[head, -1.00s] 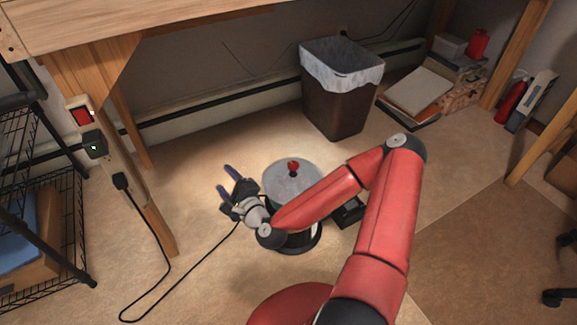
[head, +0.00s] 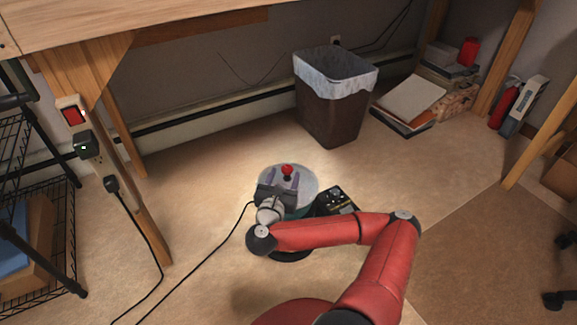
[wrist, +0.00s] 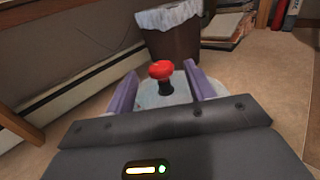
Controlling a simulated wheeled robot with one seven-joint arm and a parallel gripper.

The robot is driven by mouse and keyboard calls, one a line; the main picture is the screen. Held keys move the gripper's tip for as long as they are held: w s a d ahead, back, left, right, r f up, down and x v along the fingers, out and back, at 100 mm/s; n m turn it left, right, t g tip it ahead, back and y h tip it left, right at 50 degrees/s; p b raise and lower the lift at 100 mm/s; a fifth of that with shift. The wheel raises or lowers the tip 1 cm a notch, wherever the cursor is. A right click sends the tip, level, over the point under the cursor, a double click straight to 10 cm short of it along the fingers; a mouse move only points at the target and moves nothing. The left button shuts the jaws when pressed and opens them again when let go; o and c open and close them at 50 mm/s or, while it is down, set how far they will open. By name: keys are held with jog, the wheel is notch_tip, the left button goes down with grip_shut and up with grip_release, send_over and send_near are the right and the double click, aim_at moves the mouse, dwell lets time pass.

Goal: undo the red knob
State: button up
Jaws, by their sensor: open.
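The red knob (head: 287,169) stands upright on a dark stem at the middle of a round grey lid (head: 304,184). The lid tops a round pot-like device on the floor, mostly hidden behind my gripper and arm. My gripper (head: 283,181) is open over the near part of the lid, its two purple fingers pointing toward the knob. In the wrist view, the knob (wrist: 161,70) shows between and slightly beyond the two finger tips, with a gap on each side. I see no contact.
A small black control box (head: 336,201) adjoins the device at right. A brown bin (head: 331,115) with a white liner stands behind. A wooden bench leg (head: 130,180) and black wire rack (head: 40,200) are at left. A black cable (head: 200,270) crosses the floor.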

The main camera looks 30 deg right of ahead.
jog(key=shift+x, duration=2.95)
jog(key=c, duration=1)
